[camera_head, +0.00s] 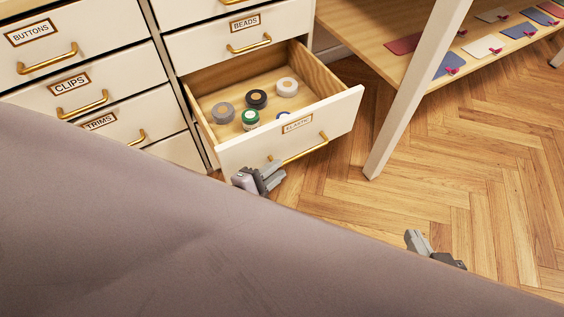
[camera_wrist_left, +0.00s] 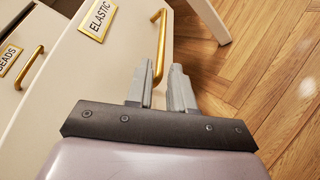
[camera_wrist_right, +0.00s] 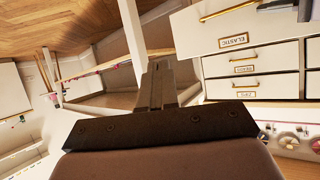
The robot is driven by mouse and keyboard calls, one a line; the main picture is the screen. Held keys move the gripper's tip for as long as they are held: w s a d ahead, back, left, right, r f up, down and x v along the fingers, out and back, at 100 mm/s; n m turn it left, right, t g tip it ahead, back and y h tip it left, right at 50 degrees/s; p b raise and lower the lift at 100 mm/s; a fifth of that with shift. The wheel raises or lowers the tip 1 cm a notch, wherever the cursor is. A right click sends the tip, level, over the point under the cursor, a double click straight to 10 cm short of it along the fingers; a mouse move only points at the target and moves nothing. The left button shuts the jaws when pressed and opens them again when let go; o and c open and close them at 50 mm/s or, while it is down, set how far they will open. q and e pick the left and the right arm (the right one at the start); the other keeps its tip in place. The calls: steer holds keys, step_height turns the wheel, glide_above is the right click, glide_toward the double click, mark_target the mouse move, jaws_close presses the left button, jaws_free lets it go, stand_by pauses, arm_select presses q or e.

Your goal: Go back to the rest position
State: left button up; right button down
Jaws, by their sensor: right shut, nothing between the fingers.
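My left gripper (camera_head: 262,178) is just in front of the pulled-out ELASTIC drawer (camera_head: 236,152), by the left end of its gold handle. In the left wrist view my left gripper (camera_wrist_left: 163,82) has its two fingers apart, with the lower end of the gold handle (camera_wrist_left: 161,40) close to the fingertips. I cannot tell whether they touch. My right gripper (camera_head: 418,241) shows low at the right of the head view, above the wooden floor. In the right wrist view the right gripper's fingers (camera_wrist_right: 158,75) are together and empty.
The open drawer holds several rolls, such as a black one (camera_head: 257,98) and a white one (camera_head: 287,86). A table leg (camera_head: 415,95) and a low wooden shelf (camera_head: 400,62) with colored pieces stand to the right. Bare floor (camera_head: 450,165) lies in front. A large mauve surface fills the lower left.

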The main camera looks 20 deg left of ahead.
arm_select(q)
steer(key=shift+s, duration=0.1)
arm_select(e)
steer(key=shift+s+f, duration=0.1)
stand_by(0.3)
